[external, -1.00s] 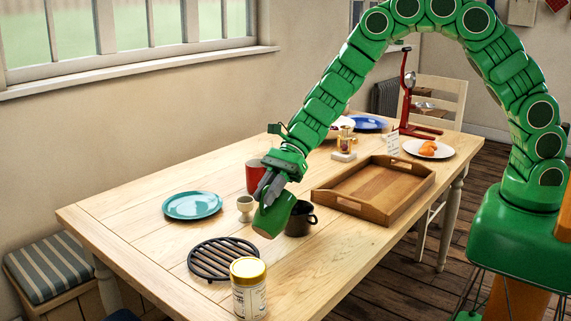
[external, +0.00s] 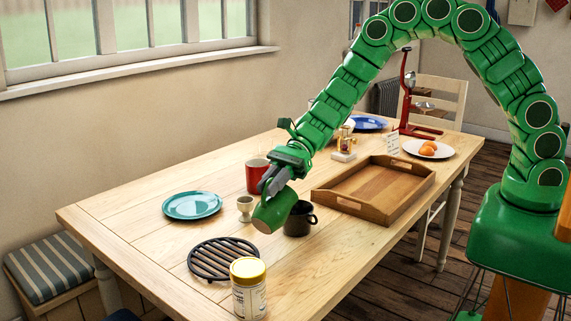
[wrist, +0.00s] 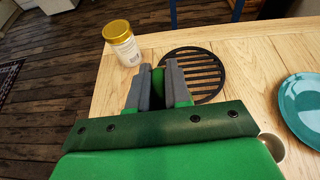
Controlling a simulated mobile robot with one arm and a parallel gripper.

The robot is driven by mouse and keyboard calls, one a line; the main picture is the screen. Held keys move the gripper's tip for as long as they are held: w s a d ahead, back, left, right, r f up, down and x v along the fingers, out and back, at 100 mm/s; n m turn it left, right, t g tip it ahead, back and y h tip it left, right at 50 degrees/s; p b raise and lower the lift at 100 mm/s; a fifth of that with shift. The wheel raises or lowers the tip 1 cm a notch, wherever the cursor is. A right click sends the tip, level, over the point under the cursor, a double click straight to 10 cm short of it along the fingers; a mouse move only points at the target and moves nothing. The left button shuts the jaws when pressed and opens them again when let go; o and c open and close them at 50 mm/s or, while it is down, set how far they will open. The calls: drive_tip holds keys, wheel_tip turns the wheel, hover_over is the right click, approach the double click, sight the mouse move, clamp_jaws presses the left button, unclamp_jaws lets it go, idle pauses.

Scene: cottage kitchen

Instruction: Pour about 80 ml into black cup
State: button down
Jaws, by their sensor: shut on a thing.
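My gripper (external: 272,181) is shut on a green cup (external: 274,210) and holds it tilted above the table, just left of the black cup. In the wrist view, only a small part of the green cup (wrist: 158,80) shows between the grey fingers. The black cup (external: 299,219) stands upright on the table with its handle to the right. The green cup overlaps its left edge in the external view, so I cannot tell whether they touch. No liquid stream is visible, and the contents of both cups are hidden.
An egg cup (external: 245,208) and a red mug (external: 257,176) stand close behind the green cup. A teal plate (external: 192,205) lies left, a black trivet (external: 222,257) and gold-lidded jar (external: 248,288) in front. A wooden tray (external: 333,198) lies right.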

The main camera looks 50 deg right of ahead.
sight(264, 201)
drive_tip(key=shift+d+r+y+p, duration=0.35)
drive_tip(key=shift+y+p, duration=0.15)
drive_tip(key=shift+p, duration=0.35)
idle(0.6)
drive_tip(key=shift+w+d+r+y+p, duration=0.1)
drive_tip(key=shift+d+r+y+p, duration=0.1)
drive_tip(key=shift+d+y+p, duration=0.3)
drive_tip(key=shift+d+r+y+p, duration=0.1)
drive_tip(key=shift+d+r+y, duration=0.1)
drive_tip(key=shift+d, duration=0.45)
idle(0.3)
drive_tip(key=shift+a+f+h, duration=0.25)
drive_tip(key=shift+a+h, duration=0.2)
drive_tip(key=shift+a, duration=0.15)
drive_tip(key=shift+a+f+h, duration=0.25)
drive_tip(key=shift+a+h, duration=0.25)
drive_tip(key=shift+a, duration=0.1)
drive_tip(key=shift+a+f+h, duration=0.25)
drive_tip(key=shift+a+h, duration=0.2)
drive_tip(key=shift+a, duration=0.15)
drive_tip(key=shift+a+f+h, duration=0.55)
drive_tip(key=shift+f+h, duration=0.35)
drive_tip(key=shift+h, duration=0.2)
drive_tip(key=shift+f, duration=0.1)
drive_tip(key=shift+a+f+h, duration=0.25)
drive_tip(key=shift+f+h, duration=0.1)
drive_tip(key=shift+h, duration=0.15)
drive_tip(key=shift+a+f+h+b, duration=0.15)
drive_tip(key=shift+f+h+b, duration=0.1)
drive_tip(key=shift+h+b, duration=0.05)
